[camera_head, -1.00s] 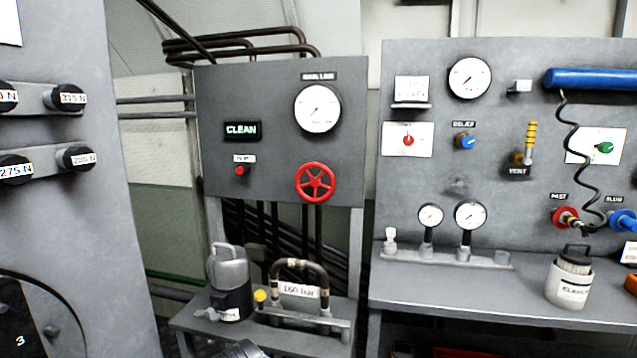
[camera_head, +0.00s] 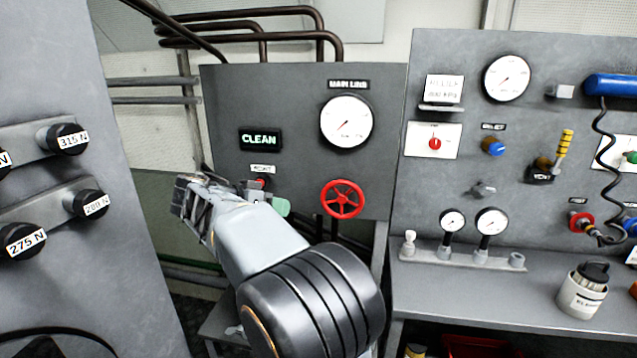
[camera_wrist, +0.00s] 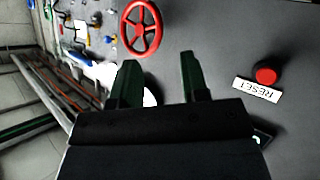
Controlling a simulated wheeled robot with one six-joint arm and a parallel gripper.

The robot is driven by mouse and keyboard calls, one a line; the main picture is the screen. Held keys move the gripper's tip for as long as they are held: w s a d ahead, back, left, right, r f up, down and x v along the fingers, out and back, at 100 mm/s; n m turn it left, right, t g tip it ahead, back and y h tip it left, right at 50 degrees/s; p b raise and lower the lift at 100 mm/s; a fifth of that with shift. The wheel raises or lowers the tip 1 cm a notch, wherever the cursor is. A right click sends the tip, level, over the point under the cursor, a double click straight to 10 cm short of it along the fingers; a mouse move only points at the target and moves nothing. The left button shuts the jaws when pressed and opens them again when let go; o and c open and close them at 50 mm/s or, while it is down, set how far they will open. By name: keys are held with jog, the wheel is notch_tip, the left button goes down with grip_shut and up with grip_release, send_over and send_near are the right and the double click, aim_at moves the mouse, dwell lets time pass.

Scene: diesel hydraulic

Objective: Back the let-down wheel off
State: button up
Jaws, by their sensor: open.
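The let-down wheel is a red spoked handwheel (camera_head: 342,199) on the grey panel, below the main line gauge. In the wrist view the same wheel (camera_wrist: 141,27) is beyond the fingertips, near the top edge. My gripper (camera_wrist: 158,62) is open, with its two dark green fingers apart and no wheel between them. In the head view my arm reaches up to the panel, and a green fingertip shows left of the wheel, apart from it. The rest of the gripper is partly hidden by my wrist in that view.
A red reset button (camera_wrist: 267,76) with a white label sits near the fingers. A bench with small gauges (camera_head: 490,222) stands to the right.

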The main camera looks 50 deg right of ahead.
aim_at(322, 201)
jog(key=shift+m+h, duration=0.4)
jog(key=shift+m, duration=0.1)
jog(key=p+x, duration=0.1)
jog(key=x, duration=0.3)
jog(key=r+x, duration=0.1)
jog(key=x, duration=0.4)
jog(key=d+r+p+x, duration=0.1)
jog(key=x, duration=0.3)
jog(key=shift+d+p, duration=0.2)
jog(key=shift+p, duration=0.15)
jog(key=shift+c, duration=0.4)
grip_shut()
jog(key=shift+f+b, duration=0.1)
jog(key=shift+b, duration=0.2)
